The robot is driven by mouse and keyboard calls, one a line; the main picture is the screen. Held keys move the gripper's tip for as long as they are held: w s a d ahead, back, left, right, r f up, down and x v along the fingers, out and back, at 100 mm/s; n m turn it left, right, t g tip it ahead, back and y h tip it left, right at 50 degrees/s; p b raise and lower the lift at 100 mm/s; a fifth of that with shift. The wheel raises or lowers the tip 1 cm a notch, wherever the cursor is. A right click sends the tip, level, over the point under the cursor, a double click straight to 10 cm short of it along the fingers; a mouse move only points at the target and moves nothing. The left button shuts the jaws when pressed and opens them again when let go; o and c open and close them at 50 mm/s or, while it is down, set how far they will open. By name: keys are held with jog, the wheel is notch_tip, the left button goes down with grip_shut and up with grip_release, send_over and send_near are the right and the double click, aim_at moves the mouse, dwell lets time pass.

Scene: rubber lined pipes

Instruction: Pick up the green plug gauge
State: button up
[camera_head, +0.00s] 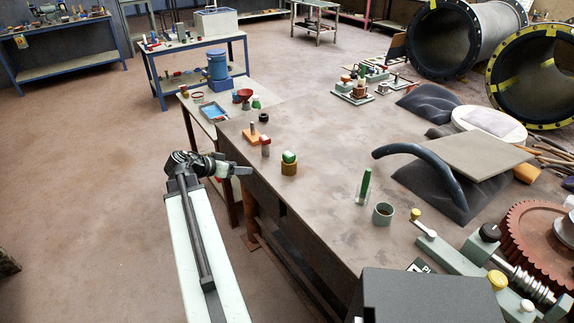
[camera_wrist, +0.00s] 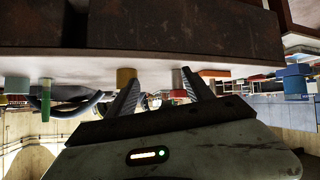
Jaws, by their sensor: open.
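The green plug gauge (camera_head: 366,184) appears to be the slim upright green handle with a pale metal lower end, standing on the big brown table (camera_head: 330,130) left of a grey-green cup (camera_head: 383,213). In the wrist view, which looks upside down, the green stick (camera_wrist: 45,100) is at the far left beside the cup (camera_wrist: 17,85). My gripper (camera_head: 240,171) is beside the table's left edge, well left of the gauge and apart from it. In the wrist view my gripper (camera_wrist: 162,88) has its two fingers spread, with nothing held.
A brass-coloured ring with a green and white top (camera_head: 289,164) stands between my gripper and the gauge. A red and white block (camera_head: 265,146) and an orange base (camera_head: 251,135) are near the edge. A dark curved hose (camera_head: 430,165) lies behind the gauge. The table front-left is clear.

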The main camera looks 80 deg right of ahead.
aim_at(295, 154)
jog(key=s+d+r+m+g, duration=0.1)
jog(key=s, duration=0.3)
jog(key=s+d+r+m+g, duration=0.1)
jog(key=s+d, duration=0.1)
jog(key=s, duration=0.3)
jog(key=s+d+r+m+g, duration=0.1)
jog(key=s+d+m, duration=0.1)
jog(key=s, duration=0.3)
jog(key=shift+d+r+h, duration=0.15)
jog(key=shift+r+h, duration=0.05)
jog(key=shift+h, duration=0.1)
jog(key=shift+b+x, duration=1.8)
jog(key=shift+x, duration=2.15)
jog(key=shift+w, duration=0.15)
grip_shut()
notch_tip(295, 154, up, 10)
jog(key=p, duration=1)
